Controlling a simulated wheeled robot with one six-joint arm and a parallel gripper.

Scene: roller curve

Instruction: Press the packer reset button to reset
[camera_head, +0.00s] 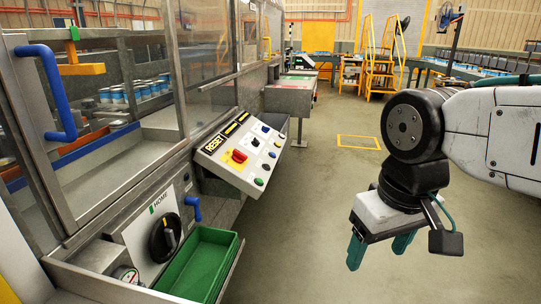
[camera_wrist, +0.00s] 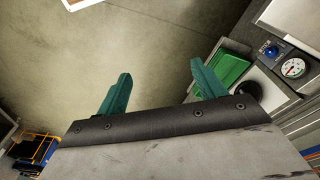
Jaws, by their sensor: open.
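The packer's sloped control panel (camera_head: 225,165) is on the machine's side in the head view, left of centre. It has a RESET label (camera_head: 213,143) at its upper left, a red knob on yellow (camera_head: 239,156), and several small buttons, among them a blue one (camera_head: 265,129) and a green one (camera_head: 259,182). Which button the label belongs to I cannot tell. My gripper (camera_head: 379,250) hangs to the right of the panel, well apart from it, with its teal fingers pointing down. In the wrist view my gripper (camera_wrist: 158,88) is open and empty above the floor.
A green tray (camera_head: 200,262) sits below the panel, beside a HOME plate with a black rotary knob (camera_head: 164,238). Blue handles (camera_head: 60,95) jut from the machine's guard. The floor (camera_head: 310,215) between panel and gripper is clear. A yellow step ladder (camera_head: 380,65) stands far back.

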